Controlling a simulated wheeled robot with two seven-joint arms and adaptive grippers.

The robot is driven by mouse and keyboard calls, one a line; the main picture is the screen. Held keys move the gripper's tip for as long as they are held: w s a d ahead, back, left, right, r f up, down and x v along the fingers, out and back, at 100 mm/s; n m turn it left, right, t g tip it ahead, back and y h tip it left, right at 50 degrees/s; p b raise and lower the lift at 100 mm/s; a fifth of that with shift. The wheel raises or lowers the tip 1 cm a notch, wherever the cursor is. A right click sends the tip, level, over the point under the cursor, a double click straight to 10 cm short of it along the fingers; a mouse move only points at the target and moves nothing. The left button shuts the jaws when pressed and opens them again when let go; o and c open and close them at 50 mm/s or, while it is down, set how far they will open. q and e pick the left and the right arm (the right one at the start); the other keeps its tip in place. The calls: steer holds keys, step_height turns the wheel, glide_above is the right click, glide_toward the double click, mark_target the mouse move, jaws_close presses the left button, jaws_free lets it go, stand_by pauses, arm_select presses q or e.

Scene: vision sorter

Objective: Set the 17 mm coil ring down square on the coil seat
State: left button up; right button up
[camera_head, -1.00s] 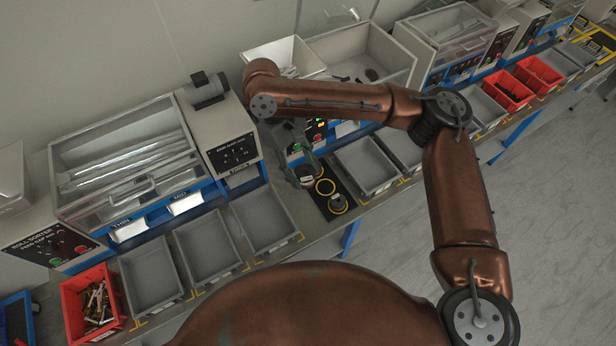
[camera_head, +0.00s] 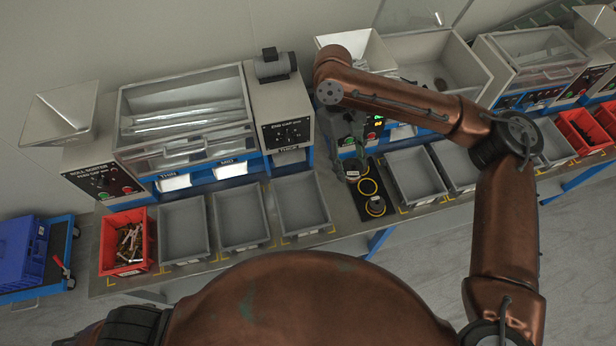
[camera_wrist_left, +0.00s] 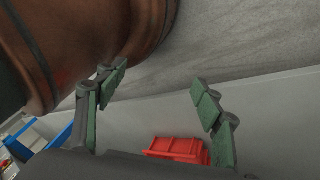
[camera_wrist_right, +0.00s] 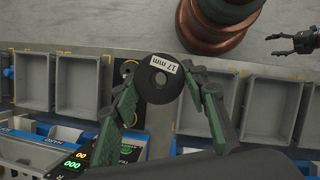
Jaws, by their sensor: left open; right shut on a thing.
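The 17 mm coil ring (camera_wrist_right: 150,91) is a dark thick disc with a centre hole and a white "17 mm" label. My right gripper (camera_wrist_right: 160,88) is shut on it, with green-padded fingers at its sides. In the head view the right gripper (camera_head: 352,168) is at the left edge of a black panel (camera_head: 362,206) with yellow circles. A yellow-outlined circle (camera_head: 368,187) shows bare there; a dark round piece (camera_head: 376,206) sits nearer. I cannot tell which spot is the coil seat. The ring hides part of the panel in the right wrist view. My left gripper (camera_wrist_left: 158,84) is open and empty.
Grey trays (camera_head: 302,205) stand left of the panel, and another grey tray (camera_head: 415,178) is close on its right. Machines with control boxes (camera_head: 283,125) line the back. A red bin (camera_head: 127,243) holds small parts. The left wrist view shows another red bin (camera_wrist_left: 178,148).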

arm_select(q)
steer(key=s+a+r+n+g+h, duration=0.1)
steer(key=s+r+g, duration=0.1)
steer(key=s+r, duration=0.5)
steer(key=s+r+n+g, duration=0.1)
steer(key=s+r, duration=0.3)
steer(key=s, duration=0.8)
steer(key=m+t+h, duration=0.7)
steer(key=m+h, duration=0.3)
steer(key=m, duration=0.1)
glide_toward(355, 168)
steer(key=x, duration=0.6)
steer(key=f+x, duration=0.1)
steer(key=x, duration=0.3)
steer(key=shift+c, duration=0.6)
